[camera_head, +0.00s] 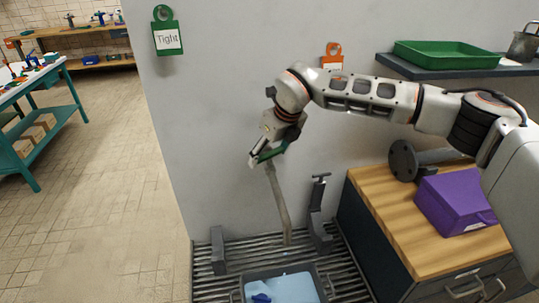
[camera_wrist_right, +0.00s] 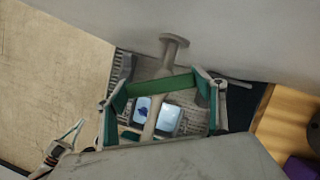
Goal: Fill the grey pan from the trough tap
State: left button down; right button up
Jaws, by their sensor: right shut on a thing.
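The grey pan (camera_head: 321,272) sits on the slatted trough (camera_head: 346,284) in the head view. A light blue, water-like surface (camera_head: 295,286) shows inside it, with a darker blue thing at its left. The trough tap's grey pipe (camera_head: 278,205) slants down toward the pan's back edge. My right gripper (camera_head: 266,155) is shut on a green bar (camera_wrist_right: 160,87) at the top of the pipe, which looks like the tap handle.
A dark upright stand (camera_head: 318,215) and a low grey block (camera_head: 217,250) flank the pipe. A wooden-topped cabinet (camera_head: 385,205) with a purple box (camera_head: 455,203) stands at right. A shelf above holds a green tray (camera_head: 448,54). Open floor (camera_head: 100,200) lies left.

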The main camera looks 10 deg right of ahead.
jog(key=o, duration=1.1)
jog(key=v, duration=1.2)
